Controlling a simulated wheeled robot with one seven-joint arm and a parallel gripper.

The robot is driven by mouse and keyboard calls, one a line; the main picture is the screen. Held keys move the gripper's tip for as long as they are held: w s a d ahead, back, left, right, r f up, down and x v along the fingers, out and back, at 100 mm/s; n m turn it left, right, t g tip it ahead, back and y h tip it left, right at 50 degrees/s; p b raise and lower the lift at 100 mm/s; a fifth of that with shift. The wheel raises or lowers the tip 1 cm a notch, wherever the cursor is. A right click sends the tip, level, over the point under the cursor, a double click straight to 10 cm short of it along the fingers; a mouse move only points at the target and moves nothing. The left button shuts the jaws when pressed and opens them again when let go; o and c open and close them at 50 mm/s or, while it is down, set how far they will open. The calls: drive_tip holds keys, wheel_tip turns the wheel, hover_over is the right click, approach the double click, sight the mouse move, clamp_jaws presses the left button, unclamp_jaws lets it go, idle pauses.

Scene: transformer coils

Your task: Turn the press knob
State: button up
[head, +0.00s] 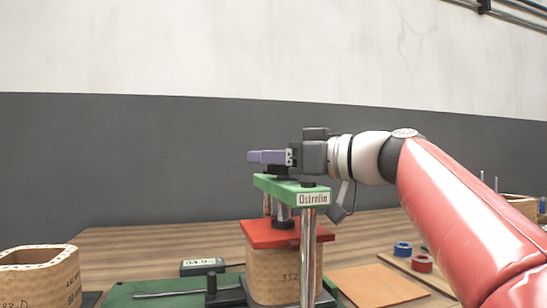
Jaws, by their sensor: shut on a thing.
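The press has a green top beam (280,187) labelled "Ostrelin" on a bright metal post, with a threaded screw under it. Its black press knob (279,171) sits on top of the beam and is partly hidden. My gripper (262,157) reaches in from the right, level, with its purple fingers over the knob. It is shut on the knob; the fingers hide the knob's upper part. Under the beam, a red plate (262,236) lies on a tan coil (272,272) marked "352".
Another tan coil (62,284) stands front left. A blue ring (403,249), a red ring (422,263) and an orange-brown sheet (376,284) lie at right.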

drive_tip(key=shift+n+g, duration=0.3)
drive_tip(key=shift+g, duration=0.2)
drive_tip(key=n+g+y, duration=0.1)
drive_tip(key=n+g, duration=0.1)
drive_tip(key=g, duration=0.1)
drive_tip(key=shift+s+g+y, duration=0.1)
drive_tip(key=shift+g+y, duration=0.3)
drive_tip(key=n+g+p, duration=0.1)
drive_tip(key=g, duration=0.1)
drive_tip(key=n+g, duration=0.1)
drive_tip(key=n+g+p, duration=0.1)
drive_tip(key=n+g, duration=0.1)
drive_tip(key=shift+s+r+g+p, duration=0.2)
drive_tip(key=shift+s+g+p, duration=0.1)
drive_tip(key=shift+p, duration=0.05)
drive_tip(key=n+g+p, duration=0.1)
drive_tip(key=g, duration=0.1)
drive_tip(key=n+g+p, duration=0.1)
drive_tip(key=g, duration=0.1)
drive_tip(key=shift+s+n, duration=0.2)
drive_tip(key=shift+n, duration=0.2)
drive_tip(key=shift+s+d+f+n+g+h+p, duration=0.1)
drive_tip(key=shift+s+n+g+h+p, duration=0.1)
drive_tip(key=shift+n+g+h+p, duration=1.1)
drive_tip(key=shift+s+d+f+n+g+h+p, duration=0.15)
drive_tip(key=shift+n+g+h+p, duration=0.6)
drive_tip(key=shift+g, duration=0.95)
drive_tip(key=shift+s+a+n, duration=0.1)
drive_tip(key=shift+n, duration=0.25)
drive_tip(key=o, duration=1)
